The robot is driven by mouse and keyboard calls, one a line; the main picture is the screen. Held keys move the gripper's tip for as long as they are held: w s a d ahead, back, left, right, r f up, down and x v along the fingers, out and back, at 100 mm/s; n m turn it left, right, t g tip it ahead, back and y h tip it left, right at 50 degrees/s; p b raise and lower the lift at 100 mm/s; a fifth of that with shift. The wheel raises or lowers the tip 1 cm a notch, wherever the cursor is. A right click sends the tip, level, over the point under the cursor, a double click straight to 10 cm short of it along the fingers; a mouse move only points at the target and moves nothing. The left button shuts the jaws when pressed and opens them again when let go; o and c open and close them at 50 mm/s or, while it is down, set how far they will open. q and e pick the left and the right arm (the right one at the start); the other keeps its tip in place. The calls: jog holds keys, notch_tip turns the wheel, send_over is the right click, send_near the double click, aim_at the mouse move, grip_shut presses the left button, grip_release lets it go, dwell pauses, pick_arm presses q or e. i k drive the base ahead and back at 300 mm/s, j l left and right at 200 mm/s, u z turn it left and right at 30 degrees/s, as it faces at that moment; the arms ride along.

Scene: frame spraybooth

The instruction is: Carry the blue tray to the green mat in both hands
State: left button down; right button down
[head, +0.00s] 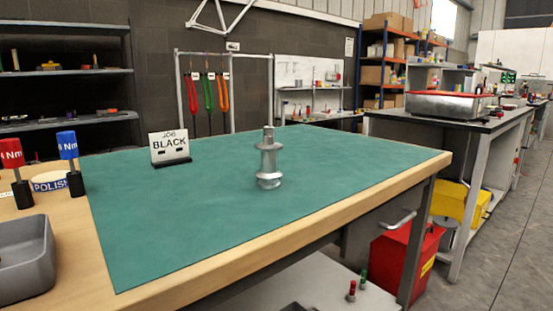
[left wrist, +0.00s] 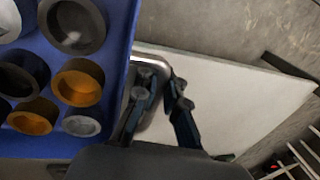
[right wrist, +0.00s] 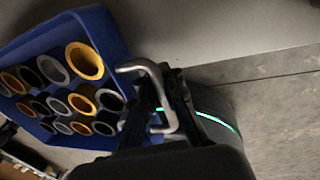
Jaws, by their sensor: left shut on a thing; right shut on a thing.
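The blue tray shows in the left wrist view (left wrist: 120,60) and the right wrist view (right wrist: 108,35). It holds several round sleeves in grey, black and orange. My left gripper (left wrist: 160,85) is shut on a metal handle at the tray's side. My right gripper (right wrist: 163,90) is shut on the bent metal handle (right wrist: 140,66) at the other side. The head view shows neither the tray nor my grippers. The green mat (head: 340,165) covers most of the workbench top in the head view.
On the mat stand a grey metal spindle-like part (head: 269,160) and a "JOB BLACK" sign (head: 170,148). The mat's front left is clear. A grey bin (head: 25,255), red and blue labelled tools and a POLISH roll sit at the bench's left. A red bin (head: 405,262) stands below right.

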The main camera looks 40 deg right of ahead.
aim_at(354, 154)
jog(key=k+l, duration=0.15)
jog(key=l, duration=0.35)
jog(key=k+l, duration=0.2)
jog(key=l, duration=0.35)
jog(key=k+l, duration=0.15)
jog(key=l, duration=0.35)
jog(key=k+l, duration=0.15)
jog(key=l, duration=0.4)
jog(key=k+l, duration=0.15)
jog(key=l, duration=0.35)
jog(key=k+l, duration=0.2)
jog(key=l, duration=0.3)
jog(key=k+l, duration=0.15)
jog(key=l, duration=0.4)
jog(key=k+l, duration=0.15)
jog(key=l, duration=0.35)
jog(key=u, duration=0.05)
